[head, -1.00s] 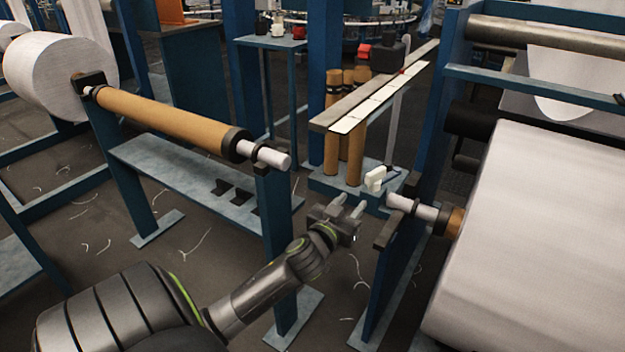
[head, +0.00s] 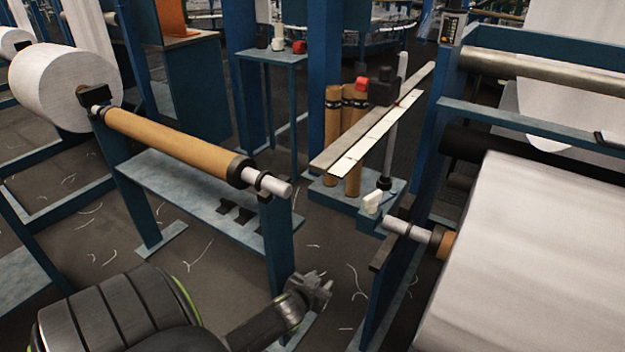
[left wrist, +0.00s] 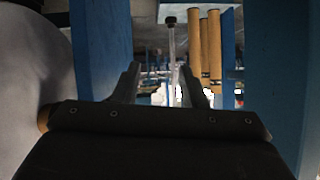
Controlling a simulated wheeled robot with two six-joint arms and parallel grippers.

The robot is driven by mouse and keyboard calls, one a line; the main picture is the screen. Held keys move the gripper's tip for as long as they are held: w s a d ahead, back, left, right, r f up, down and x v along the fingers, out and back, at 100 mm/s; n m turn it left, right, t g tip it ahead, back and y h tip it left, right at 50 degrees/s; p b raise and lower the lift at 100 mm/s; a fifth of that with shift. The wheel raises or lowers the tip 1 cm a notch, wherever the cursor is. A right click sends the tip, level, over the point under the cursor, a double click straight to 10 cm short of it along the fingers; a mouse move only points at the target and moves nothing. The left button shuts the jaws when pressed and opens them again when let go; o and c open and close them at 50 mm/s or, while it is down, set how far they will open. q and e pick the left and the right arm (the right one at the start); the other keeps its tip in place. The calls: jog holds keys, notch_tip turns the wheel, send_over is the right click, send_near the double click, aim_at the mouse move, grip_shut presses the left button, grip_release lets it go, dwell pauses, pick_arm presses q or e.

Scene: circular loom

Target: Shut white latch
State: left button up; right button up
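The white latch (head: 372,202) is a small white piece on a blue block beside the near end of the right roll's shaft (head: 408,229). It is too small for me to tell whether it is open or shut. My left gripper (head: 322,283) is below and to the left of it in the head view, clear of it and empty. In the left wrist view the two fingers (left wrist: 158,72) stand apart with nothing between them. I cannot make out the latch in the left wrist view. My right gripper is out of view.
A large white roll (head: 530,250) fills the right side. A brown roller (head: 170,142) on a blue frame lies to the left. Brown tubes (head: 353,180) stand behind the latch under a long slatted rail (head: 375,130). Blue posts flank my left gripper.

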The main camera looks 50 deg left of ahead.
pick_arm(q)
jog(key=shift+g, duration=0.6)
jog(key=shift+s+d+f+p, duration=0.1)
jog(key=shift+s+f+p, duration=0.2)
jog(key=shift+s+f, duration=0.45)
jog(key=shift+s+f+p, duration=0.25)
jog(key=shift+s+f, duration=0.3)
jog(key=shift+f, duration=0.3)
